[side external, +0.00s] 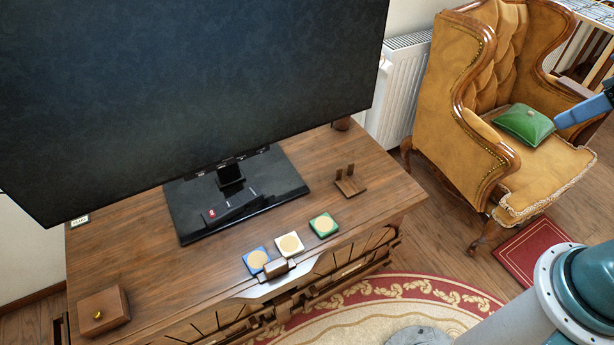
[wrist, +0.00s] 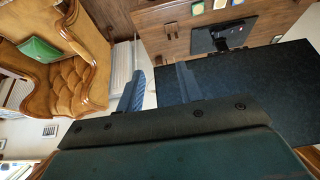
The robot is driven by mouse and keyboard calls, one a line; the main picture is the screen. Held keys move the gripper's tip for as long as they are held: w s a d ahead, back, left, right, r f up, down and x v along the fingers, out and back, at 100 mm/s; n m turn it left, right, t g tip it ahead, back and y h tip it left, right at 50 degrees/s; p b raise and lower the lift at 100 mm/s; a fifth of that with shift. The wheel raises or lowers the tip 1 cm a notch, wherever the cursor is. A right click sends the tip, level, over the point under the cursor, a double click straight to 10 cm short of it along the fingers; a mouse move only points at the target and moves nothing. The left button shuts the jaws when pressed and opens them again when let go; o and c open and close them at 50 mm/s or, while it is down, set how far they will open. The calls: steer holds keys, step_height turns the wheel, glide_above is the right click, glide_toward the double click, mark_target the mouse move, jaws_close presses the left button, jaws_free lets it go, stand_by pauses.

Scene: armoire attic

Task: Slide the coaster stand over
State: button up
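The coaster stand (side external: 350,186) is a small dark wooden base with two short upright posts. It stands on the wooden cabinet top (side external: 390,180), right of the television's black base. It also shows small in the wrist view (wrist: 171,34). Three square coasters with round tan centres lie in a row near the front edge: blue (side external: 257,260), white (side external: 289,244) and green (side external: 324,225). My gripper (wrist: 160,84) is open and empty, its two blue fingers apart. In the side view only part of it shows at the right edge, above the armchair, well away from the stand.
A large television (side external: 200,90) stands on its black base (side external: 280,186) with a remote. A brown block (side external: 276,269) sits by the blue coaster. A wooden box (side external: 103,311) is at front left. The armchair (side external: 440,110) holds a green cushion (side external: 524,124). The cabinet top around the stand has bare room.

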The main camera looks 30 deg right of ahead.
steer(key=shift+c, duration=0.3)
steer(key=shift+w+r, duration=0.1)
steer(key=c, duration=0.7)
steer(key=shift+w+r, duration=0.1)
steer(key=shift+w, duration=0.15)
jaws_close()
steer(key=w+a+g, duration=0.2)
steer(key=w, duration=2)
steer(key=w+a+f+g, duration=0.2)
steer(key=w+f, duration=0.9)
steer(key=w, duration=0.2)
steer(key=w+a+f, duration=0.1)
steer(key=w+f, duration=0.3)
steer(key=f, duration=0.9)
steer(key=w+a+f+g, duration=0.1)
steer(key=w+f, duration=0.3)
steer(key=f, duration=1)
steer(key=shift+a+g, duration=0.15)
steer(key=shift+g, duration=0.15)
